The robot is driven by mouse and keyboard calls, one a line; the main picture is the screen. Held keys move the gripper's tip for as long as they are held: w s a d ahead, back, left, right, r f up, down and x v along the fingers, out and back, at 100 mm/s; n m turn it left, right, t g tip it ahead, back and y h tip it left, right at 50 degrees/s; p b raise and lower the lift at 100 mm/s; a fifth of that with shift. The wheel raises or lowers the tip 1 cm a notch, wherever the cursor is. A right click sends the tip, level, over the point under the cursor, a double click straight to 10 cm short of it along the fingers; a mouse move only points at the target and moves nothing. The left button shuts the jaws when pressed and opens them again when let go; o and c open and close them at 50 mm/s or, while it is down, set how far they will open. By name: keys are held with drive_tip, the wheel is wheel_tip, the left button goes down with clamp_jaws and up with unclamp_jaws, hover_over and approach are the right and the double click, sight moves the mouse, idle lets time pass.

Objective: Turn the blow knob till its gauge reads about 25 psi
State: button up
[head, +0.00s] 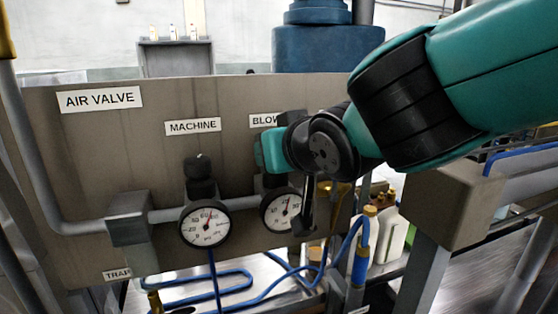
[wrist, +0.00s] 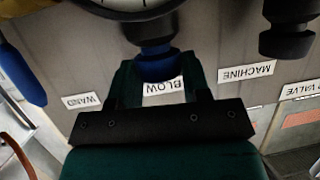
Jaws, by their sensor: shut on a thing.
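My gripper (head: 271,150) is at the blow regulator on the panel, under the partly covered BLOW label (head: 263,120). In the wrist view, which shows the panel upside down, the two fingers of my gripper (wrist: 158,66) are shut on the blow knob (wrist: 157,68), one on each side. In the head view the gripper hides the knob. The blow gauge (head: 281,211) is just below. Its needle points up and slightly right, but its figures are too small to read surely, and my wrist covers its right edge.
The machine knob (head: 200,167) and machine gauge (head: 206,224) stand to the left, with a gap between. Blue hoses (head: 290,273) run below. Bottles (head: 390,233) stand to the right. In the wrist view the machine knob (wrist: 287,40) is at the right.

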drive_tip(key=shift+a+f+m+t+h+b, duration=0.15)
drive_tip(key=shift+m+t+h+b, duration=0.25)
drive_tip(key=shift+m+h+b, duration=0.7)
drive_tip(key=shift+m+h, duration=0.3)
drive_tip(key=shift+h, duration=0.3)
drive_tip(key=o, duration=0.6)
drive_tip(key=shift+o, duration=0.2)
